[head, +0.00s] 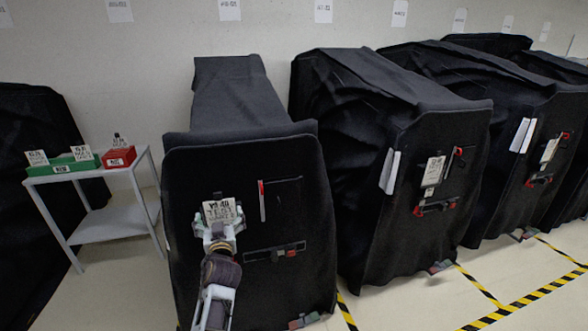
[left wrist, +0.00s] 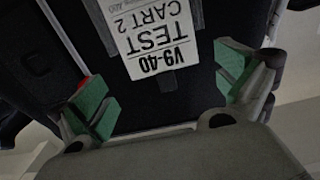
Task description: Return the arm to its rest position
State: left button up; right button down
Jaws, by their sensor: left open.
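My left gripper (head: 220,232) is in front of the nearest black-covered cart (head: 250,290), just below a white label card (head: 221,211) on the cover. In the left wrist view its two green-padded fingers (left wrist: 165,88) stand wide apart with nothing between the pads. The card, printed "V9-40 TEST CART 2", shows upside down there (left wrist: 150,38), ahead of the fingers. I cannot tell whether a finger touches the cover. My left arm comes up from the bottom of the head view. My right gripper is not in view.
A small grey side table (head: 110,222) at the left holds a green box (head: 62,167) and a red box (head: 119,157). More covered carts (head: 415,190) stand to the right. Yellow-black tape (head: 520,303) marks the floor, which is clear at the lower right.

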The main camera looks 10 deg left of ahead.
pick_arm(q)
jog(key=shift+f, duration=0.1)
